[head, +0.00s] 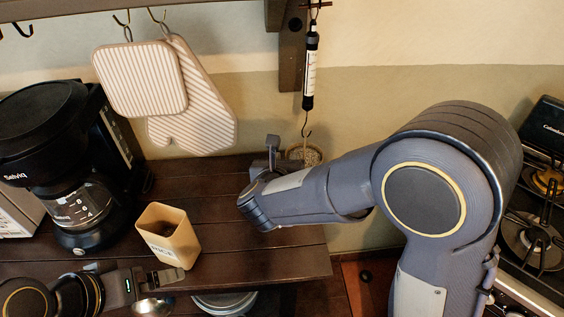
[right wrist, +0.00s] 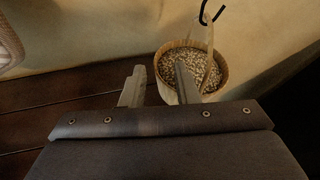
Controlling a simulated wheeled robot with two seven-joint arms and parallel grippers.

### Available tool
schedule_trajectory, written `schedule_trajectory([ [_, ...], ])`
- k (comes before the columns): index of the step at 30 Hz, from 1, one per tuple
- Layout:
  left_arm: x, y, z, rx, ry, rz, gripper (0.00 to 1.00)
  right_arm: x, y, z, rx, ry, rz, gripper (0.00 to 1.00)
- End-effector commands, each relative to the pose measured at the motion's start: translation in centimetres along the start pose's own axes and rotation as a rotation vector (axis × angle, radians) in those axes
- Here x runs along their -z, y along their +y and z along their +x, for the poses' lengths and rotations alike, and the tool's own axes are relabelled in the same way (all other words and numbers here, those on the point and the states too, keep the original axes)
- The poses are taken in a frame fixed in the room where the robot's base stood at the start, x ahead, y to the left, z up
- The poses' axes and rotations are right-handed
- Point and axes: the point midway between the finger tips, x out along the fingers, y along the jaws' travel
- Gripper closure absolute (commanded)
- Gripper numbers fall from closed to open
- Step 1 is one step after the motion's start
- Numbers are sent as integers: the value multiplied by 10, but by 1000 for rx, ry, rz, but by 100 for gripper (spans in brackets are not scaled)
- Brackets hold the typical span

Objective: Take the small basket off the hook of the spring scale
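The spring scale (head: 311,68) hangs by the wall in the head view, its black hook (head: 307,131) at the bottom. The small round basket (head: 313,156) is below the hook, partly hidden by my right arm. In the right wrist view the basket (right wrist: 168,72) is full of speckled grains. Its handle (right wrist: 211,72) rises to the hook (right wrist: 213,14) and appears to hang on it. My right gripper (right wrist: 158,84) is open; one finger overlaps the basket in view, the other is left of it. Contact is unclear.
A tan container (head: 176,222) stands on the dark wooden shelf (head: 262,250), close to my left gripper. A coffee maker (head: 45,120) stands at left. Striped potholders (head: 140,78) hang behind. A stove (head: 535,235) is at right. The shelf's front right is clear.

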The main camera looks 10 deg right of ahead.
Motion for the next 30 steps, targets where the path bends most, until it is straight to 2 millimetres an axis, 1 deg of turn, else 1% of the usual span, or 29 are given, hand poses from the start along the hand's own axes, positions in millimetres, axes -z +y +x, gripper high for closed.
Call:
schedule_trajectory([
  [1,1,1,-1,0,0,0,1,0,0,8,2,1,-4,72],
  [3,1,1,-2,0,0,0,1,0,-1,18,2,1,-2,72],
  [7,2,2,-3,0,0,0,1,0,0,31,0,0,-3,72],
  [12,2,2,-3,0,0,0,1,0,0,37,-2,1,-2,72],
  [18,2,2,-3,0,0,0,1,0,0,37,-2,1,-2,72],
  [20,2,2,-3,0,0,0,1,0,0,37,-3,0,-3,79],
  [24,2,2,-3,0,0,0,1,0,0,37,-3,0,-3,97],
  [25,2,2,-3,0,0,0,1,0,0,37,-3,0,-3,100],
  [30,2,2,-3,0,0,0,1,0,0,37,-3,0,-3,100],
])
